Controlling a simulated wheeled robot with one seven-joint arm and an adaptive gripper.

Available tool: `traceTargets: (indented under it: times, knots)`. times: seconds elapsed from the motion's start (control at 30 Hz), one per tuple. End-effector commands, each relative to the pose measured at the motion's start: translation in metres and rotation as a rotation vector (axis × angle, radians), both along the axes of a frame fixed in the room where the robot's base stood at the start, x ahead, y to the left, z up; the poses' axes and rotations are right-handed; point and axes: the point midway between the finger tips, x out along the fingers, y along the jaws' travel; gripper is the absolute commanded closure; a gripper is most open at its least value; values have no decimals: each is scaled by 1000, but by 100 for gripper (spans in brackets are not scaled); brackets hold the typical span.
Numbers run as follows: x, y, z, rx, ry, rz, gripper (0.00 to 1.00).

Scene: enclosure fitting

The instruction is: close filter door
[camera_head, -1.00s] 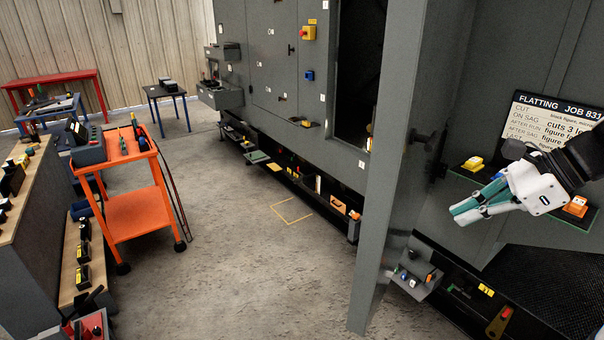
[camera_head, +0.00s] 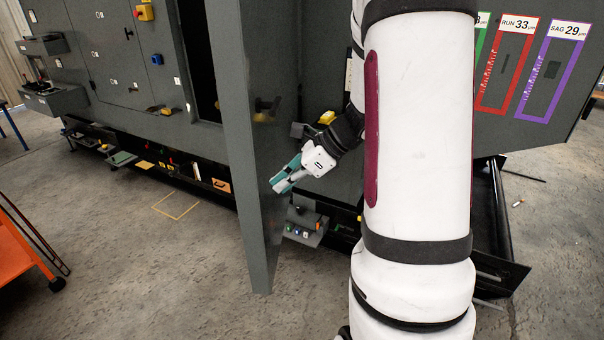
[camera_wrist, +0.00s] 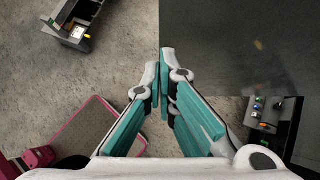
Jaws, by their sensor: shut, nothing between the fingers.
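The filter door appears to be the tall grey panel (camera_head: 236,130) in the head view. It stands swung out from the grey enclosure (camera_head: 115,50), with a dark opening (camera_head: 203,60) to its left. A black handle (camera_head: 266,108) is on its right face. My gripper (camera_head: 276,184) is shut and empty, beside the right face below the handle; I cannot tell if it touches. In the wrist view my gripper (camera_wrist: 165,75) has its tips near the corner of a dark grey panel (camera_wrist: 240,50), probably the door.
A small tray of parts (camera_head: 305,228) sits low behind the door; one also shows in the wrist view (camera_wrist: 270,118). An orange cart (camera_head: 22,265) stands at the far left. A low dark frame (camera_head: 495,230) is at the right.

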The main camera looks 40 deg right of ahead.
Motion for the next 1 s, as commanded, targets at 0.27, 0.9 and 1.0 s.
traceTargets:
  times: [0.27,0.9,1.0]
  knots:
    - [15,14,1,0,1,-1,100]
    - [36,36,0,1,-1,-23,100]
    - [55,55,0,0,-2,-45,100]
